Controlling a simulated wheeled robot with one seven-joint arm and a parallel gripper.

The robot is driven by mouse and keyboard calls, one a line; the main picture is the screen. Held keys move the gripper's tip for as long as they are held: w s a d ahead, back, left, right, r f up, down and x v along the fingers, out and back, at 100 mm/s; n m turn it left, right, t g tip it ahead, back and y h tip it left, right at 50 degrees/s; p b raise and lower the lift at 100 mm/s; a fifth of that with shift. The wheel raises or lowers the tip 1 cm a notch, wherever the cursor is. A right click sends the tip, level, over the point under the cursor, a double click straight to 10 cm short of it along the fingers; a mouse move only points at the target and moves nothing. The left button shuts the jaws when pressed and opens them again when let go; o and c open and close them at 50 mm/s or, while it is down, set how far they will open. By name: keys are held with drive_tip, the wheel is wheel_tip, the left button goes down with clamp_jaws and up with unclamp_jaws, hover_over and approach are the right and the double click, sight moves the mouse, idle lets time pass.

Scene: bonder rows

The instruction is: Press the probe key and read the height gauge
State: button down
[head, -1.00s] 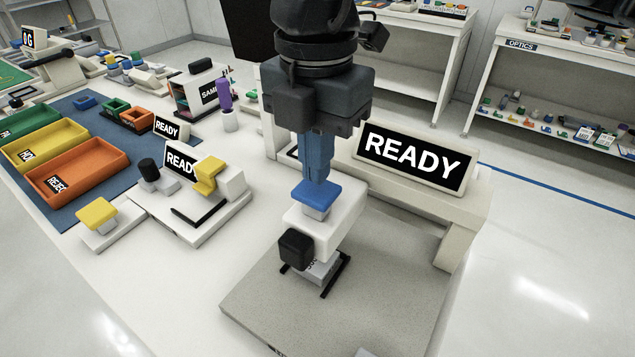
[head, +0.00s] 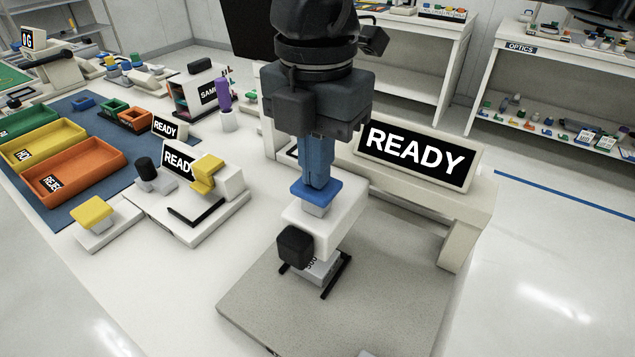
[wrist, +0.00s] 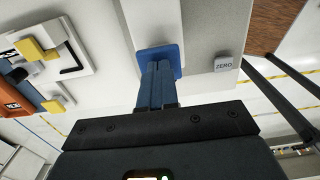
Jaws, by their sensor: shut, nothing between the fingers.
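The blue probe key (head: 327,191) sits on top of the white head (head: 345,216) of the height gauge; it also shows in the wrist view (wrist: 175,62). My gripper (head: 317,184) is shut and empty, its blue fingers pointing down over the key. The fingertips (wrist: 158,66) overlap the key in both views; I cannot tell whether they touch it. The gauge display (head: 415,153) reads READY. Below the head, a small grey block (head: 322,272) lies between black guides on the grey base plate (head: 270,310), partly hidden by a black knob (head: 295,247).
A grey ZERO key (wrist: 224,63) is right of the probe key in the wrist view. Left on the bench stand a white device with a yellow part (head: 207,175), a yellow button (head: 94,211) and an orange tray (head: 110,160). The base plate's front is mostly clear.

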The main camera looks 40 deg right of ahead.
drive_tip(key=shift+f+b, duration=1.2)
drive_tip(key=shift+b, duration=0.2)
drive_tip(key=shift+r, duration=0.15)
drive_tip(key=shift+r+p, duration=0.3)
drive_tip(key=shift+r, duration=0.65)
drive_tip(key=shift+r+p, duration=0.9)
drive_tip(key=shift+r, duration=1.6)
drive_tip(key=shift+r, duration=0.1)
wheel_tip(320, 180, up, 8)
drive_tip(key=shift+f+b, duration=0.2)
drive_tip(key=shift+b, duration=0.1)
